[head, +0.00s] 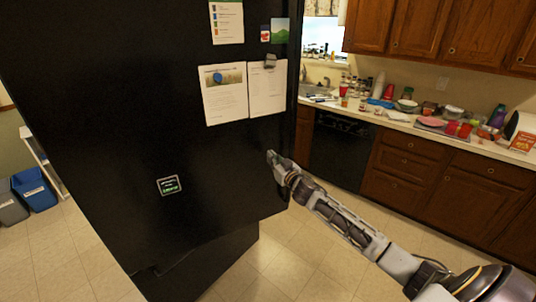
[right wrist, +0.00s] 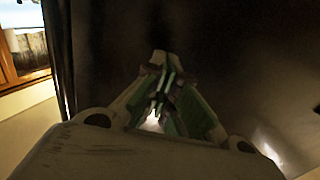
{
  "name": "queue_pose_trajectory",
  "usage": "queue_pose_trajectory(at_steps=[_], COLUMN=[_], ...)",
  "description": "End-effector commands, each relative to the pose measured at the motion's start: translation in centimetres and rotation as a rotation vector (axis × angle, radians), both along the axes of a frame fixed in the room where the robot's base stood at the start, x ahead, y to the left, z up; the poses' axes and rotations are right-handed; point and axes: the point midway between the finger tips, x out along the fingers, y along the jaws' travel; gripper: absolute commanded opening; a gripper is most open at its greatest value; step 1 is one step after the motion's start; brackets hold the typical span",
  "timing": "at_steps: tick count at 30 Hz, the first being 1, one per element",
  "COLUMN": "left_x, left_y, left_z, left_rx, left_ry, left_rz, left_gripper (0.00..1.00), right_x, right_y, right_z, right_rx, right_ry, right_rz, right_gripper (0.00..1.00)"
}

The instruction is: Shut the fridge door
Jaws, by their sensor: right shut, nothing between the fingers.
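The black fridge door (head: 130,120) fills the left and middle of the head view, with papers and magnets on it. Its lower edge stands out from the dark fridge body (head: 215,262) below, so the door looks ajar. My right gripper (head: 271,157) is at the door's face near its right edge, shut and empty. I cannot tell whether the fingertips touch the door. In the right wrist view the shut fingers (right wrist: 160,85) point at the dark door surface (right wrist: 240,60). My left gripper is not in view.
A counter (head: 400,122) cluttered with cups, bottles and plates runs along the back right, above wooden cabinets (head: 405,175) and a black dishwasher (head: 340,150). Blue and grey bins (head: 35,190) stand at the far left. The tiled floor (head: 290,255) in front is clear.

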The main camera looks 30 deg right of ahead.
Motion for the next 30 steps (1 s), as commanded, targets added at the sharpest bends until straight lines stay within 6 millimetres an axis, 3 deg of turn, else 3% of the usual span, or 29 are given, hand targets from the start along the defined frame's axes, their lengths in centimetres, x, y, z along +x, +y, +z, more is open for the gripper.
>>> queue_pose_trajectory(at_steps=[15, 30], left_x=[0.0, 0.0], left_y=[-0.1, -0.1], left_z=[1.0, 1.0], left_rx=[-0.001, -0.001], left_ry=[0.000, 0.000], left_rz=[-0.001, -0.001], left_gripper=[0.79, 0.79], right_x=[3.2, 3.7], right_y=[0.1, 0.1], right_z=[0.1, 0.0], right_rx=[0.001, 0.001], right_ry=[0.000, 0.000], right_rz=[-0.001, 0.000], right_gripper=[0.00, 0.00])
